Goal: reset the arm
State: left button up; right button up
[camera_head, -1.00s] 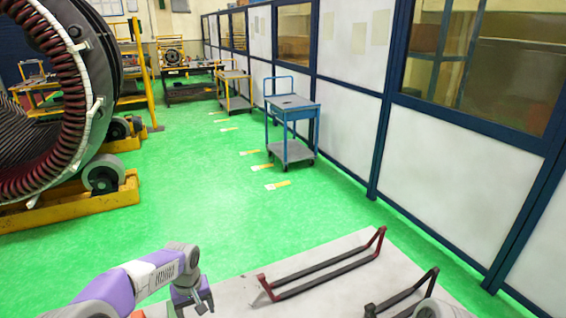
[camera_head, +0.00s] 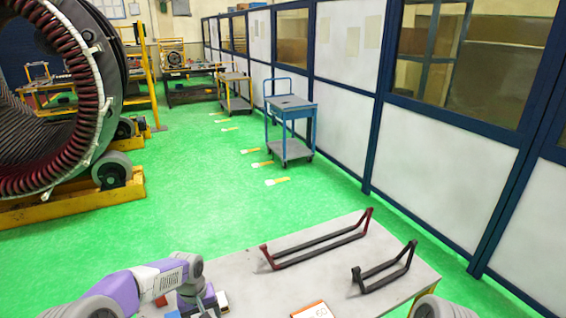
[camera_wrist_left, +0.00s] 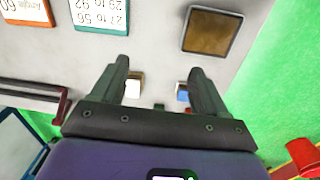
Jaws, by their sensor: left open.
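My left arm comes in from the lower left of the head view. Its gripper (camera_head: 203,304) is over the left end of the grey table (camera_head: 255,290) and points down. In the left wrist view the two fingers (camera_wrist_left: 160,85) are apart with nothing held between them. The small white block (camera_wrist_left: 135,84) and the blue block (camera_wrist_left: 182,92) lie on the table beyond the fingertips. My right arm shows only as a rounded link at the bottom right of the head view; its gripper is out of view.
A long red-and-black handle frame (camera_head: 315,245) and a shorter dark one (camera_head: 385,270) stand on the table. Labelled cards (camera_head: 312,311) lie at its front. The big stator (camera_head: 75,110) stands at left, a blue cart (camera_head: 290,125) beyond.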

pick_arm(q)
jog(key=s+d+f+m+h, duration=0.1)
jog(key=s+d+f+h, duration=0.1)
jog(key=s+d+f, duration=0.55)
jog(key=s+d+f+m+h, duration=0.1)
jog(key=s+d+f, duration=0.25)
jog(key=f, duration=0.75)
jog(key=s+d+f, duration=0.1)
jog(key=s+f, duration=0.2)
jog(key=s, duration=0.8)
notch_tip(320, 180, down, 10)
jog(key=w+b, duration=0.1)
jog(key=b, duration=0.9)
jog(key=shift+w+d+f+h, duration=0.15)
jog(key=shift+f+h, duration=0.1)
jog(key=shift+h, duration=0.05)
pick_arm(e)
notch_tip(320, 180, down, 11)
jog(key=w, duration=0.2)
jog(key=shift+r, duration=0.2)
